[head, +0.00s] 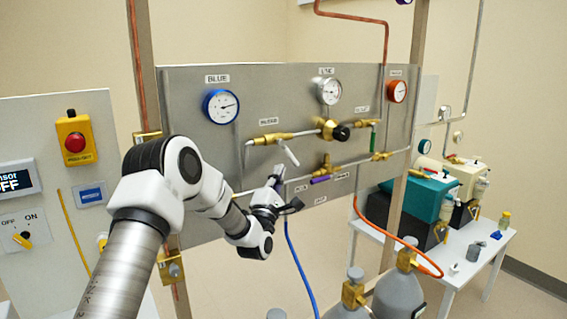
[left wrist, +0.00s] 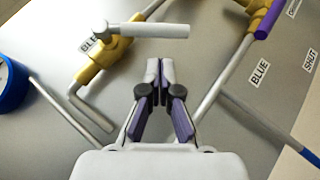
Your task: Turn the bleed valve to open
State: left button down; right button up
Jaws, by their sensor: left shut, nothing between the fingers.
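The bleed valve is a brass fitting (head: 271,139) under a partly readable label on the steel panel. Its pale lever (head: 289,152) slants down to the right from the fitting. In the left wrist view the brass body (left wrist: 98,58) is at upper left, and the pale lever (left wrist: 155,30) points right from it. My left gripper (head: 279,171) is just below the lever in the head view. In the left wrist view its fingertips (left wrist: 160,68) are together and empty, a short way below the lever and apart from it in the picture. My right gripper is out of view.
A purple-handled valve (head: 321,179) sits low on the panel, right of my gripper. A black knob (head: 341,132), blue gauge (head: 221,106) and orange gauge (head: 397,91) are on the panel. A blue hose (head: 297,262) hangs below. Grey cylinders (head: 398,291) stand at lower right.

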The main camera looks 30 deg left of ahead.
pick_arm(q)
jog(key=shift+w+d+r, duration=0.6)
jog(key=shift+w+d, duration=0.05)
jog(key=shift+d, duration=0.05)
jog(key=shift+a+f, duration=0.1)
jog(key=shift+a, duration=0.05)
